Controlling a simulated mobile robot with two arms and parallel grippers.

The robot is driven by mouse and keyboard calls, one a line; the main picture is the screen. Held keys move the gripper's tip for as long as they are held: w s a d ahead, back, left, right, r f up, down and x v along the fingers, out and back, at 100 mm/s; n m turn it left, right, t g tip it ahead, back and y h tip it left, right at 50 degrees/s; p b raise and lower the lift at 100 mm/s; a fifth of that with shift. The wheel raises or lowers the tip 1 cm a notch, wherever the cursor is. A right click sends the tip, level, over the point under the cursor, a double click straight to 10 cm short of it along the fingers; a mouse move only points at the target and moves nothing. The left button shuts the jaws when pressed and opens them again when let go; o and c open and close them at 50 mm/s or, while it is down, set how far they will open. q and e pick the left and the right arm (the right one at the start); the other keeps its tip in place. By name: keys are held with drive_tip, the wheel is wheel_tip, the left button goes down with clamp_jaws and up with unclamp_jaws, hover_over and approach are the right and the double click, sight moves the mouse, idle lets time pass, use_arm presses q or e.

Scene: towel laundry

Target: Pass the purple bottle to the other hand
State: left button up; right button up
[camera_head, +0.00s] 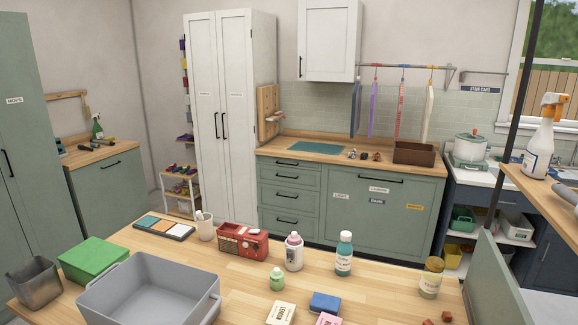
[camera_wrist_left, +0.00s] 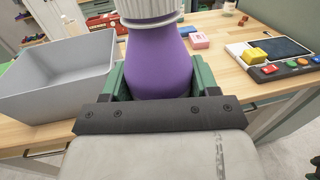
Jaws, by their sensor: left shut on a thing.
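The purple bottle (camera_wrist_left: 158,62) fills the upper middle of the left wrist view. It has a white ribbed cap, cut off by the top edge of the picture. My left gripper (camera_wrist_left: 157,80) is shut on it, with a green finger on each side of its body. The bottle is held above the wooden table. The head view shows neither the purple bottle nor either of my grippers. My right gripper is in neither view.
A grey bin (camera_head: 148,291) stands on the wooden table (camera_head: 330,287), beside a green box (camera_head: 94,260). A red box (camera_head: 243,243), a pink-capped bottle (camera_head: 293,252), a teal bottle (camera_head: 344,255) and a yellowish jar (camera_head: 431,279) stand nearby. A button panel (camera_wrist_left: 282,60) shows in the wrist view.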

use_arm(q)
drive_tip(key=shift+s+d+r+y, duration=0.25)
drive_tip(key=shift+s+r+y, duration=0.05)
drive_tip(key=shift+s+y, duration=0.15)
drive_tip(key=shift+s+a+n+t+y, duration=0.15)
drive_tip(key=shift+s+n+t+y, duration=0.55)
drive_tip(key=shift+s+n+y, duration=0.3)
drive_tip(key=shift+d+n+t+y, duration=0.5)
drive_tip(key=shift+d+n+y, duration=1.4)
drive_tip(key=shift+d+y, duration=0.8)
wheel_tip(320, 180, down, 8)
drive_tip(key=b, duration=0.8)
drive_tip(key=shift+y, duration=0.35)
drive_tip(key=shift+w+a+r, duration=0.1)
drive_tip(key=shift+w+r, duration=0.05)
drive_tip(key=shift+r, duration=0.05)
